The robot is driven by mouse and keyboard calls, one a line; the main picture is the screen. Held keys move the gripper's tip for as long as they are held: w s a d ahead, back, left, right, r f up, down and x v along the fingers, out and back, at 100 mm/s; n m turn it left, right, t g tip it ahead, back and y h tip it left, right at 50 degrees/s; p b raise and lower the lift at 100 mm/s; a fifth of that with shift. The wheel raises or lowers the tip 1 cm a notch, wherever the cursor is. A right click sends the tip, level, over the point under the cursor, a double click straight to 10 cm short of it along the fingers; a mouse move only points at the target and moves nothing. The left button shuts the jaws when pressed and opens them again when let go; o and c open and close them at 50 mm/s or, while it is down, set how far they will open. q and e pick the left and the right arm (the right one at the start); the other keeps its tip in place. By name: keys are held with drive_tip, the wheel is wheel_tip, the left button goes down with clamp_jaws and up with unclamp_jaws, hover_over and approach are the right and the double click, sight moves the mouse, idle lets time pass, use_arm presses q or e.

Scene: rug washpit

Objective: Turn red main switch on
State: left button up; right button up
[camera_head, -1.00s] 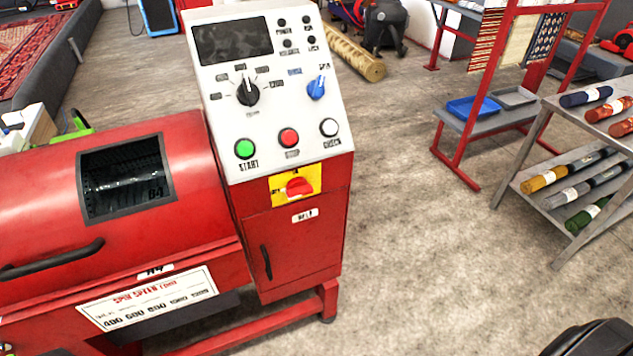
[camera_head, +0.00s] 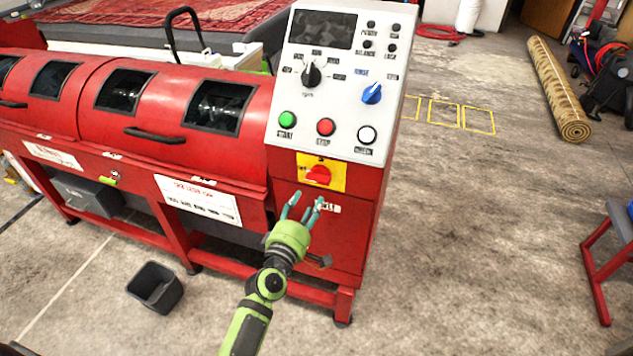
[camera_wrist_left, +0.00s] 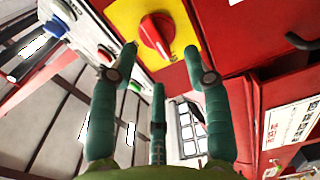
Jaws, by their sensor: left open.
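The red main switch (camera_head: 319,174) is a rotary knob on a yellow plate (camera_head: 337,183), on the front of the red machine below the white control panel. In the left wrist view the red knob (camera_wrist_left: 156,35) sits on its yellow plate, beyond and between the spread fingertips. My left gripper (camera_head: 304,205) is open and empty, just below the yellow plate in the head view. Its teal fingers also show in the left wrist view (camera_wrist_left: 160,75). I cannot tell whether a fingertip touches the plate. My right gripper is not in view.
The white control panel (camera_head: 340,85) above carries green, red and white buttons and black and blue knobs. A dark bin (camera_head: 155,287) stands on the floor at left. A rolled rug (camera_head: 558,92) lies at right. The floor right of the machine is mostly clear.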

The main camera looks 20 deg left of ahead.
sight(317, 180)
use_arm(q)
drive_tip(key=w, duration=0.4)
drive_tip(key=w+r, duration=0.1)
drive_tip(key=w, duration=0.1)
drive_tip(key=shift+w+a, duration=0.15)
drive_tip(key=shift+w, duration=0.45)
clamp_jaws()
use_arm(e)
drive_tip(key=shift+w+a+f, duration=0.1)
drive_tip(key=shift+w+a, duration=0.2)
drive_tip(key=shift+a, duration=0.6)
